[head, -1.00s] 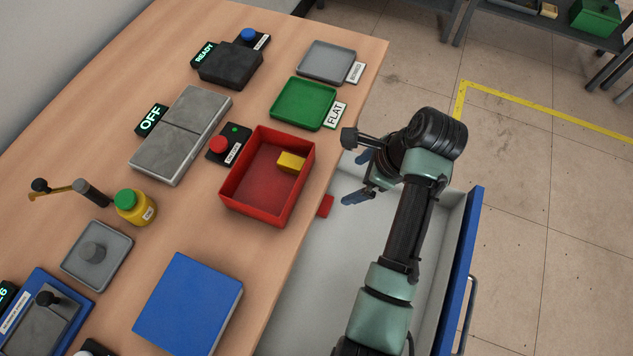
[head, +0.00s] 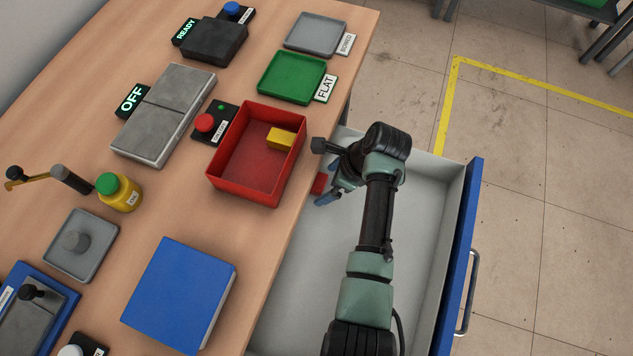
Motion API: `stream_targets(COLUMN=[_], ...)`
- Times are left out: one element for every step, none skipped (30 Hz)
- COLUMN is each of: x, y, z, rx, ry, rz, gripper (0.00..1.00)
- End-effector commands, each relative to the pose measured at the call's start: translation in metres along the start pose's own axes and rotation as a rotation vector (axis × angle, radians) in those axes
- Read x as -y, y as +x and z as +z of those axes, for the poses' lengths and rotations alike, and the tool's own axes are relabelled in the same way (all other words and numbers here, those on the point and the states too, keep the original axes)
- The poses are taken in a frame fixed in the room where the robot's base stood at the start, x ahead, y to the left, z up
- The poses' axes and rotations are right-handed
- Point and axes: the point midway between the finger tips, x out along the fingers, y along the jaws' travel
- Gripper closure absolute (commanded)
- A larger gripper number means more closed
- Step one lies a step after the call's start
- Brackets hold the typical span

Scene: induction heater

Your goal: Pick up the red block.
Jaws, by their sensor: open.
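The red block (head: 319,183) is small and shows just right of the table edge, at the drawer's left side; part of it is hidden by my gripper. My gripper (head: 324,184) is open, with its blue-grey fingers pointing left, close to the block. I cannot tell whether a finger touches it. Nothing shows between the fingers clearly enough to call it held.
An open drawer (head: 430,250) with a blue front lies under my arm. On the table (head: 130,235) are a red bin (head: 230,190) with a yellow block (head: 280,138), a green tray (head: 292,78) and a blue box (head: 180,290). The drawer floor looks otherwise clear.

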Motion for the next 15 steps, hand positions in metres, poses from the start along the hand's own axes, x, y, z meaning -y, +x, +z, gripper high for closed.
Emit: stream_targets(x=[0.0002,0.0002,0.0001,0.0001,0.0001,0.0002,0.0002,0.0002,0.0003,0.0003,0.0003,0.0003,0.0003,0.0003,0.0004], y=[0.0064,0.0083,0.0098,0.0104,0.0106,0.0104,0.0102,0.01,0.01,0.0099,0.0099,0.0098,0.0098,0.0097,0.0097], z=[-0.0003,-0.0001,0.0,0.0001,0.0003,0.0005,0.0005,0.0006,0.0006,0.0006,0.0006,0.0005,0.0005,0.0005,0.0005], rx=[0.0,0.0,0.0,0.0,0.0,0.0,0.0,0.0,0.0,0.0,0.0,0.0,0.0,0.0,0.0], ry=[0.0,0.0,0.0,0.0,0.0,0.0,0.0,0.0,0.0,0.0,0.0,0.0,0.0,0.0,0.0], rz=[-0.001,-0.001,0.0,0.0,-0.001,-0.001,-0.001,-0.001,-0.001,-0.001,-0.001,-0.002,-0.002,-0.002,-0.002], gripper=[0.03,0.03,0.03,0.03,0.03,0.03,0.03,0.03,0.03,0.03,0.08,0.15,0.2,0.26,0.33])
